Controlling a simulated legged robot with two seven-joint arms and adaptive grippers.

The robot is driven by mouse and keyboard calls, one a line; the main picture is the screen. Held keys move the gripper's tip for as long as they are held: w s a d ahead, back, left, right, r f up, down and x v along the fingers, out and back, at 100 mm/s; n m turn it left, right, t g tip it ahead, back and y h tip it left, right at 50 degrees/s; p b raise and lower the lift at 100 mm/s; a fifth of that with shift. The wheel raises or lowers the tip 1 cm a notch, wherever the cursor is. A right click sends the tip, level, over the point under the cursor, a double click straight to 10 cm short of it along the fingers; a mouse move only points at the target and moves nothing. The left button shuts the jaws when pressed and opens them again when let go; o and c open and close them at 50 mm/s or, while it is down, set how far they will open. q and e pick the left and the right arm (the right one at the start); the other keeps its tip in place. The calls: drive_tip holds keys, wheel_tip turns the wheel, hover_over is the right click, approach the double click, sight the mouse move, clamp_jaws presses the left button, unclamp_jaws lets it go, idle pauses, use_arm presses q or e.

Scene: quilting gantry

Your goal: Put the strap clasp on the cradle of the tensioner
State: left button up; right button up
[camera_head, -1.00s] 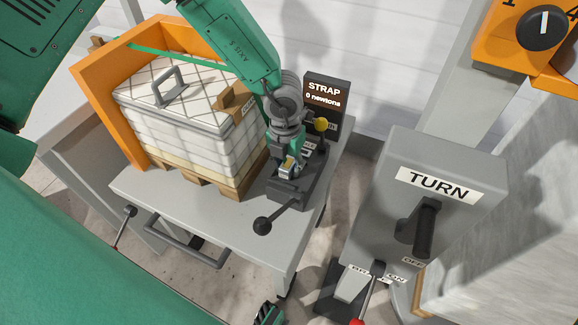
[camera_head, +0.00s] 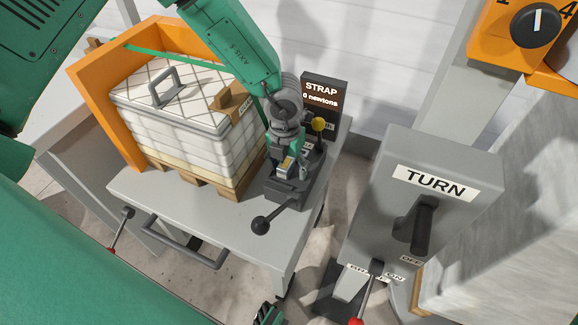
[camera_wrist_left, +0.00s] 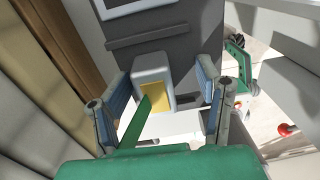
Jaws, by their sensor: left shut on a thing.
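The strap clasp (camera_wrist_left: 154,74), a pale grey block with a yellow face, is between the blue-padded fingers of my left gripper (camera_wrist_left: 160,92) in the left wrist view. The green strap (camera_wrist_left: 133,122) runs from it toward the camera. In the head view my left gripper (camera_head: 287,163) points down over the dark tensioner (camera_head: 290,192), with the clasp small between its fingers. The cradle is hidden by the gripper, so I cannot tell whether the clasp touches it. A green and dark part at the bottom edge may be my right gripper (camera_head: 268,316); its fingers are unclear.
A strapped white crate (camera_head: 190,135) on a wooden pallet stands close left of my gripper, against an orange frame (camera_head: 98,105). The tensioner has a ball-ended lever (camera_head: 261,223), and a STRAP display (camera_head: 322,92) reads 0 newtons. A grey TURN box (camera_head: 440,215) stands at right.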

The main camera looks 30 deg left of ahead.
sight(285, 162)
use_arm(q)
drive_tip(key=shift+s+a+f, duration=0.15)
drive_tip(key=shift+s+a, duration=0.05)
drive_tip(key=shift+s, duration=0.05)
drive_tip(key=r+p, duration=0.1)
drive_tip(key=r, duration=0.5)
drive_tip(key=r+p, duration=0.2)
drive_tip(key=r, duration=0.4)
drive_tip(key=shift+w+a, duration=0.1)
drive_tip(key=shift+w, duration=0.1)
drive_tip(key=shift+r, duration=0.4)
drive_tip(key=shift+a, duration=0.1)
